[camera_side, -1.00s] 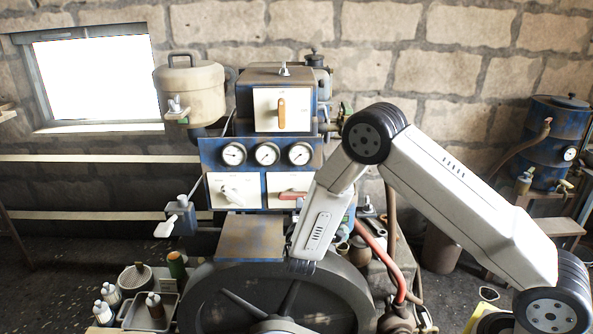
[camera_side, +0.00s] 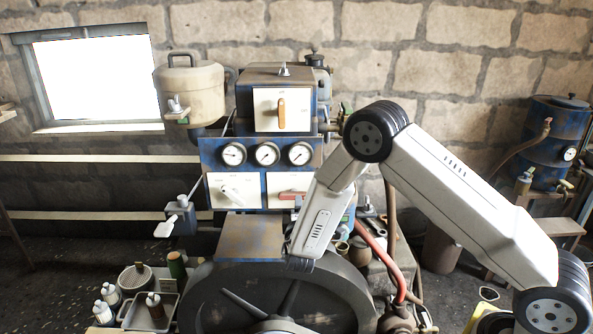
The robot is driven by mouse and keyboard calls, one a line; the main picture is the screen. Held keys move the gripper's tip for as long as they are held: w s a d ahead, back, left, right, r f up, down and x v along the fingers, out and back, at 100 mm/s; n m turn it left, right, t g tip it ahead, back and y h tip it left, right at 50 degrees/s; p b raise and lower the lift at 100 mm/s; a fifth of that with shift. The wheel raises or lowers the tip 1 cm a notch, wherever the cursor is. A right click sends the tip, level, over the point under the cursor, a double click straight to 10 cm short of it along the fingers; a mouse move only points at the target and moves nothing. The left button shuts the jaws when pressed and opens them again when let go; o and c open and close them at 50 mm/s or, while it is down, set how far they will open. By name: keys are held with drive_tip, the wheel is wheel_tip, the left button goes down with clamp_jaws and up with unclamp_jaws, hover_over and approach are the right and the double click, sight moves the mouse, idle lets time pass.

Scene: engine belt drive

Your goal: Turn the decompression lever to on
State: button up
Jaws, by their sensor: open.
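The engine's blue control panel (camera_side: 212,152) carries three levers on white plates, and their labels are too small to read, so I cannot tell which is the decompression lever. An orange lever (camera_side: 281,113) stands upright on the top plate. A pale lever (camera_side: 232,193) lies tilted on the lower left plate. A red lever (camera_side: 290,195) lies about level on the lower right plate, its right end close to or behind my arm. My arm's lower link hangs in front of the panel's lower right. My gripper's fingers do not show; the arm seems to hide them.
Three round gauges (camera_side: 266,154) sit between the upper and lower plates. A large dark flywheel (camera_side: 345,290) stands below my wrist. A red hose (camera_side: 372,250) runs down right of it. A tray (camera_side: 133,318) with bottles is at lower left. Another pale-handled lever (camera_side: 165,228) sticks out left of the panel.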

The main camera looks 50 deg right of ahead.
drive_tip(key=w+r+n, duration=0.3)
drive_tip(key=r+n, duration=0.5)
drive_tip(key=r, duration=0.3)
drive_tip(key=n, duration=1)
approach(282, 109)
drive_tip(key=x, duration=0.3)
drive_tip(key=shift+x, duration=3.9)
clamp_jaws()
